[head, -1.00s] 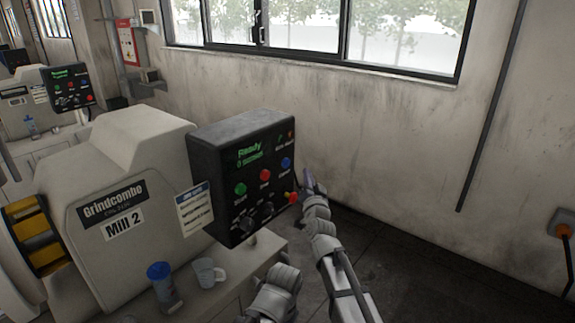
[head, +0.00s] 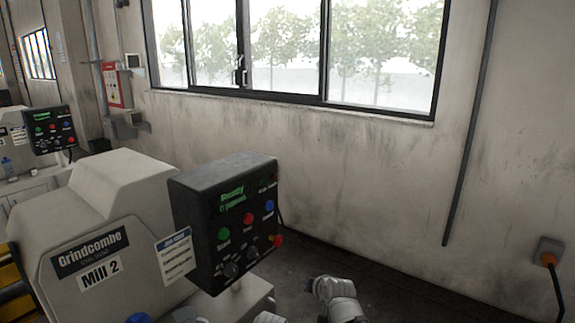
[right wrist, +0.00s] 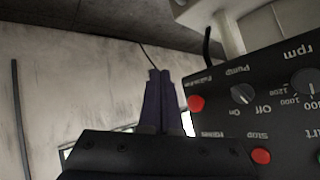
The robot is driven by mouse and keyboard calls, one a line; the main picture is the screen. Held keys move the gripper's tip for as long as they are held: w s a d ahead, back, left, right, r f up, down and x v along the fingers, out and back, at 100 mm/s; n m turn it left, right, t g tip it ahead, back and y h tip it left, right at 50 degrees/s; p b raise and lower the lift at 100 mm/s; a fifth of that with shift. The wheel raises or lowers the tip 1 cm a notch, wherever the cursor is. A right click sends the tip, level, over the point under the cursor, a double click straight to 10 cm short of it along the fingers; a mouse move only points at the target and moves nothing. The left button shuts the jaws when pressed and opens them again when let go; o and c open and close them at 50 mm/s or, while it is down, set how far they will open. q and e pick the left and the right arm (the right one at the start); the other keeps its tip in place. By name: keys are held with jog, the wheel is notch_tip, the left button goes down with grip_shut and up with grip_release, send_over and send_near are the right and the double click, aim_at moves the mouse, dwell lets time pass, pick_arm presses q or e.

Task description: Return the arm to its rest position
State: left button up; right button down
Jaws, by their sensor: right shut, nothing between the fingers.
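My right gripper (head: 312,281) shows low in the head view, to the right of the black control panel (head: 224,222) of Mill 2 and apart from it. In the right wrist view its dark fingers (right wrist: 159,76) are together, with nothing between them. The panel (right wrist: 262,108) fills the right side of that view upside down, with red buttons, a Pump switch and an rpm dial. In the head view the panel's display reads Ready in green. My left gripper is in neither view.
The pale Mill 2 housing (head: 110,235) stands left of the panel, and a second panel (head: 50,130) stands farther left. The wall (head: 350,165) with a window is behind. Floor is clear between panel and wall.

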jog(key=s+d+f+g+h, duration=0.1)
jog(key=s+d+f+g, duration=0.25)
jog(key=s, duration=0.35)
jog(key=s+d+f+g+h, duration=0.1)
jog(key=s+d+f+g, duration=0.2)
jog(key=s, duration=0.4)
jog(key=s+d+f+g+h, duration=0.1)
jog(key=s+d+f+g, duration=0.2)
jog(key=s, duration=0.4)
jog(key=s+a+r+n+h, duration=0.1)
jog(key=s+a+n, duration=0.3)
jog(key=a, duration=0.5)
jog(key=shift+s+a+n+g, duration=0.35)
jog(key=shift+s+g, duration=0.1)
jog(key=shift+s, duration=0.6)
